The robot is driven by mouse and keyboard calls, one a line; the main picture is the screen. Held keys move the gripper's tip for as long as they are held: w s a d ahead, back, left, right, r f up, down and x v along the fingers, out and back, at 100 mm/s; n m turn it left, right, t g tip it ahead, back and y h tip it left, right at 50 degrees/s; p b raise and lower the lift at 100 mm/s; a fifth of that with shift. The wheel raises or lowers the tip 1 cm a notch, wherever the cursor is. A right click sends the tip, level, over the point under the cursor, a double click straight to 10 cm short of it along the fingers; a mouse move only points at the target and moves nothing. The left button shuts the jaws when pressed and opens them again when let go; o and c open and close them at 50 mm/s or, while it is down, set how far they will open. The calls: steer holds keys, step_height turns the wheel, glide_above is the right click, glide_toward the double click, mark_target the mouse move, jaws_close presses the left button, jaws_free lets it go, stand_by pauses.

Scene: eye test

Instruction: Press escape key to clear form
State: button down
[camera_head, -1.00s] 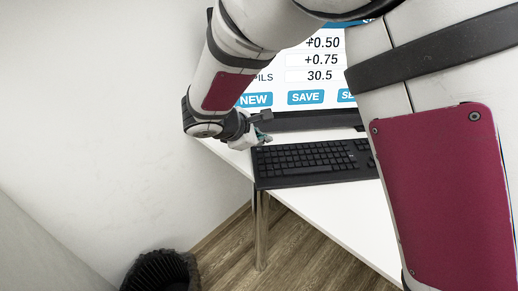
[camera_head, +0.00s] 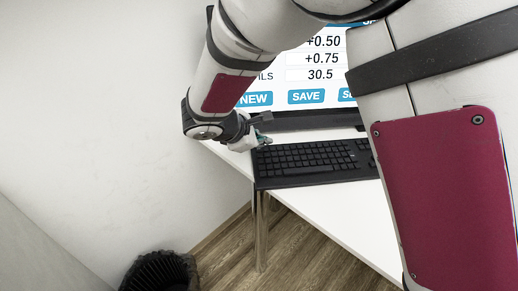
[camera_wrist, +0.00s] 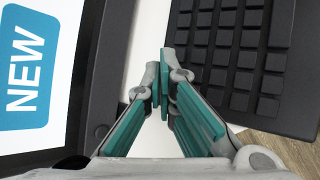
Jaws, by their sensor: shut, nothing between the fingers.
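A black keyboard (camera_head: 310,163) lies on the white table in the head view, its far left corner close to my gripper (camera_head: 266,140). In the wrist view, my gripper (camera_wrist: 162,85) is shut and empty, its teal-lined fingertips together. The tips appear over the keyboard's (camera_wrist: 284,62) black edge, beside the end keys; whether they touch a key cannot be told. The escape key's label is not readable. The monitor (camera_head: 318,72) shows a form with +0.50, +0.75 and 30.5, and blue NEW and SAVE buttons. The NEW button (camera_wrist: 28,68) also shows in the wrist view.
The white table (camera_head: 350,215) has bare space in front of the keyboard. The monitor's lower bezel stands just behind the keyboard. A white wall (camera_head: 90,120) is close on the left. A black waste bin (camera_head: 160,272) stands on the wooden floor.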

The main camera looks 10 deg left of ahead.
mark_target(261, 151)
steer(key=shift+f+b, duration=0.45)
steer(key=shift+f, duration=0.05)
stand_by(0.5)
steer(key=shift+r, duration=0.15)
steer(key=shift+r+p, duration=0.6)
steer(key=shift+r, duration=0.2)
steer(key=shift+r, duration=0.1)
steer(key=shift+r+p, duration=1.75)
steer(key=shift+r, duration=0.65)
